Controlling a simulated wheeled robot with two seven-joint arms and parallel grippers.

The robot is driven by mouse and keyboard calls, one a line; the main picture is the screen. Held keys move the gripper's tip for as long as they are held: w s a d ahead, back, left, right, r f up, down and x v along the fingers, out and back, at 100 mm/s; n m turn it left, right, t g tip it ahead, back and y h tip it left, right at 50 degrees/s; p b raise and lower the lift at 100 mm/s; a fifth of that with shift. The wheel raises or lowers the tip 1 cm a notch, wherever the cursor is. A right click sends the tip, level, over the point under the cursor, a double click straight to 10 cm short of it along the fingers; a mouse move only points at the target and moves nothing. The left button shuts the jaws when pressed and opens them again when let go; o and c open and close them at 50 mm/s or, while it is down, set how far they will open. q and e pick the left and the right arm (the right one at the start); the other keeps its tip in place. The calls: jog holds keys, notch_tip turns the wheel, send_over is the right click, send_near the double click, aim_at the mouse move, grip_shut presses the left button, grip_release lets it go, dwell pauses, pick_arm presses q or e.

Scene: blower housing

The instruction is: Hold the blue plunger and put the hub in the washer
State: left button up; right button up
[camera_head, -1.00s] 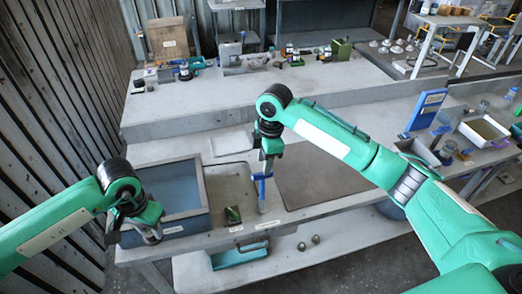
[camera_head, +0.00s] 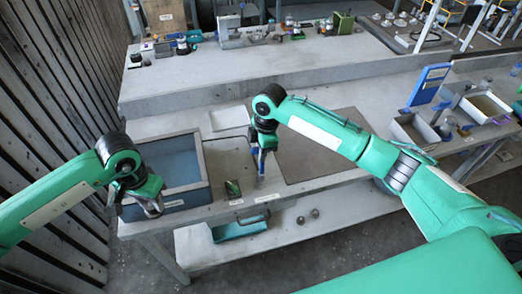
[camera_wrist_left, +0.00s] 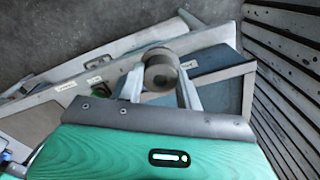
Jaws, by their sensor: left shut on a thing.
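My left gripper (camera_head: 152,208) is shut on a short grey-brown metal cylinder with a round recess, which looks like the hub (camera_wrist_left: 160,70). It is held between the two fingers in the left wrist view. In the head view this gripper is at the front left wall of a grey tub with a blue inside, likely the washer (camera_head: 206,172). The tub also shows behind the fingers in the left wrist view (camera_wrist_left: 222,92). My right gripper (camera_head: 263,148) points down, shut on the blue plunger (camera_head: 262,166), whose pale lower end reaches toward the bench. Its exact contact is too small to tell.
A small dark green block (camera_head: 233,188) lies right of the tub. A dark flat plate (camera_head: 318,150) lies on the bench to the right. A teal tray (camera_head: 240,229) and two small round parts stand on the lower shelf. A tall blue board (camera_head: 428,85) stands far right.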

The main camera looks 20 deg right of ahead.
grip_shut()
jog(key=shift+f, duration=0.35)
send_over(259, 173)
jog(key=shift+d+f, duration=0.2)
jog(key=shift+f, duration=1.1)
jog(key=shift+d+f, duration=0.15)
jog(key=shift+f, duration=1.1)
pick_arm(q)
jog(key=w+f+n, duration=0.1)
jog(key=w+n, duration=0.2)
jog(key=w, duration=0.2)
jog(key=w+n, duration=0.2)
jog(key=w, duration=0.3)
jog(key=w+f+n, duration=0.1)
jog(key=w+n, duration=0.2)
jog(key=w, duration=0.2)
jog(key=shift+f+n, duration=0.3)
jog(key=shift+w+f, duration=0.15)
jog(key=shift+w, duration=0.05)
notch_tip(259, 173, down, 10)
jog(key=shift+r, duration=0.1)
